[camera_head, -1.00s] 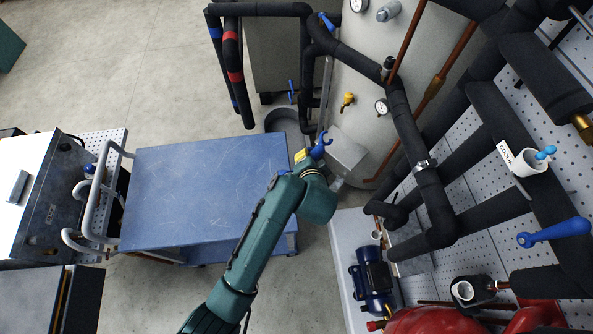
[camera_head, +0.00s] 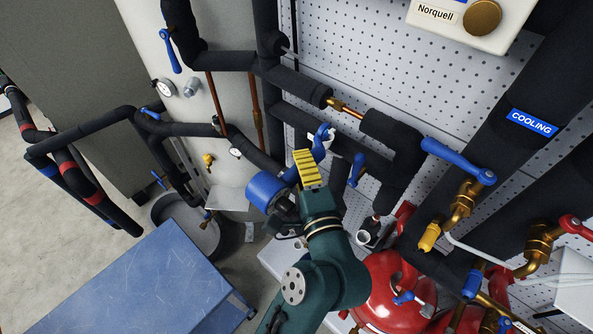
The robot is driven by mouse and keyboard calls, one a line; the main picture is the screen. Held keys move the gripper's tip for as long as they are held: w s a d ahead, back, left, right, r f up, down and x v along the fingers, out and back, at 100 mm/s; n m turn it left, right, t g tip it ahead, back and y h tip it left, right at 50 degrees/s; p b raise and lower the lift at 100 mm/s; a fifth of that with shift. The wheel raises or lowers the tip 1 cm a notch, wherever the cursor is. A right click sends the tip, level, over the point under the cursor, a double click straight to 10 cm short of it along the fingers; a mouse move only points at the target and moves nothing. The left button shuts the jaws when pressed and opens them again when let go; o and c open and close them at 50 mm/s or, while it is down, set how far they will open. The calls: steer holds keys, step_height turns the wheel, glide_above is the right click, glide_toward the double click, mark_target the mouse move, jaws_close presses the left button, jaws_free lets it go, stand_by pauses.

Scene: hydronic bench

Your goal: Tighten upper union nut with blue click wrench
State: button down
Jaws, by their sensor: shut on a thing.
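My gripper (camera_head: 306,176), with a yellow-and-black striped part showing, is shut on the blue click wrench (camera_head: 266,191). The wrench's thick round end points toward the camera at left, and its open-jawed head (camera_head: 321,137) points up and away. The fingertips are partly hidden. A brass-and-copper fitting (camera_head: 344,107) sits between two black insulated pipe lengths, above and right of the wrench head in the picture. The head appears apart from it, but depth is hard to judge. I cannot tell whether this fitting is the upper union nut.
Black insulated pipes run along the white perforated panel (camera_head: 385,60). A blue-handled valve (camera_head: 458,163) and brass fittings stand at right. Red vessels (camera_head: 390,290) sit below right. A blue table (camera_head: 150,285) is at lower left. Bare floor shows at far left.

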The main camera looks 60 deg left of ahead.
mark_target(323, 138)
steer(key=shift+s+r, duration=0.1)
steer(key=shift+w+a, duration=0.2)
steer(key=shift+w, duration=0.6)
steer(key=shift+w+a, duration=0.2)
steer(key=shift+w, duration=0.6)
steer(key=shift+w+a, duration=0.2)
steer(key=shift+w, duration=0.6)
steer(key=shift+w, duration=0.1)
steer(key=shift+w+a+b, duration=0.2)
steer(key=shift+w+b, duration=0.1)
steer(key=shift+w, duration=0.5)
steer(key=shift+w+a+b, duration=0.25)
steer(key=shift+w+b, duration=0.05)
steer(key=shift+w, duration=0.5)
steer(key=shift+w+a+b, duration=0.2)
steer(key=shift+w+b, duration=0.1)
steer(key=shift+w, duration=0.5)
steer(key=shift+s+a+p, duration=0.1)
steer(key=shift+a+p, duration=0.25)
steer(key=shift+p, duration=0.05)
steer(key=shift+s+a, duration=0.15)
steer(key=shift+a, duration=0.4)
steer(key=shift+a, duration=0.1)
